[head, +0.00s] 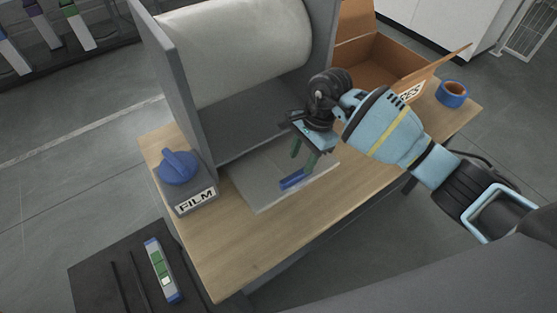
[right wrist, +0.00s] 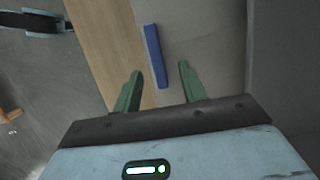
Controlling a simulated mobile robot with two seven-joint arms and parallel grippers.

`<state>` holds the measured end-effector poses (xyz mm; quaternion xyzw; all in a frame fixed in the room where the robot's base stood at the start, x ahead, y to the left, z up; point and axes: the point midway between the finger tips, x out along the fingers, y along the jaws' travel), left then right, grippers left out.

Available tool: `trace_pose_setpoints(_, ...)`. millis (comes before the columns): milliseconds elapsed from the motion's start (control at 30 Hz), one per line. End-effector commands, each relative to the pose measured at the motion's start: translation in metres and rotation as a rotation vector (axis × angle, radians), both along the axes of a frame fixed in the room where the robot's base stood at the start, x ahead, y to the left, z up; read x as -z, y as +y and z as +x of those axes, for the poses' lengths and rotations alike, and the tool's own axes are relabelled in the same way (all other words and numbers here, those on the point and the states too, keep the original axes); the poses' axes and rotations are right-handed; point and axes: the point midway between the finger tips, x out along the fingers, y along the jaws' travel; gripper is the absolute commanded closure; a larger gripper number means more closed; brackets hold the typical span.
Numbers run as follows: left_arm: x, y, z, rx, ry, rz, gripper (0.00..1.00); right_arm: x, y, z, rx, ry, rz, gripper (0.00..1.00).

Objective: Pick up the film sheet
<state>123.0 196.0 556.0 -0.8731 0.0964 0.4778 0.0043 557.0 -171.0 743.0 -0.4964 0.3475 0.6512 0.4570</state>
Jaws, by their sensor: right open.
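The film sheet (head: 256,187) is a translucent grey sheet lying flat on the wooden table in front of the film roll. A blue strip (head: 292,179) sits at its front edge; the strip also shows in the right wrist view (right wrist: 154,56), with the grey sheet (right wrist: 195,35) to its right. My right gripper (head: 302,163) is above the sheet, close to the blue strip. My left gripper is not in view.
The white roll (head: 235,50) sits in a grey stand (head: 178,85). A grey box labelled FILM (head: 195,200) with a blue knob (head: 178,167) is at the table's left. An open cardboard box (head: 375,60) and blue tape (head: 453,93) are at the right. The front table strip is clear.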

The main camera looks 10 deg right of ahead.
Motion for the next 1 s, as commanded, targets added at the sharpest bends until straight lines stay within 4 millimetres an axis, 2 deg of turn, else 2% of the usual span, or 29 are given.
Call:
trace_pose_setpoints(333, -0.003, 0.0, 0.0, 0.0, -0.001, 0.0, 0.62, 0.042, 0.011, -0.009, -0.001, 0.003, 0.002, 0.58)
trace_pose_setpoints(667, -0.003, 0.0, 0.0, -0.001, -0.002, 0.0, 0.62, 0.049, 0.012, -0.009, 0.0, 0.002, 0.002, 0.58)
trace_pose_setpoints(1000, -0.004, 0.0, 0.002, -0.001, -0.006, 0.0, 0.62, 0.048, 0.012, -0.009, 0.0, 0.002, 0.002, 1.0)
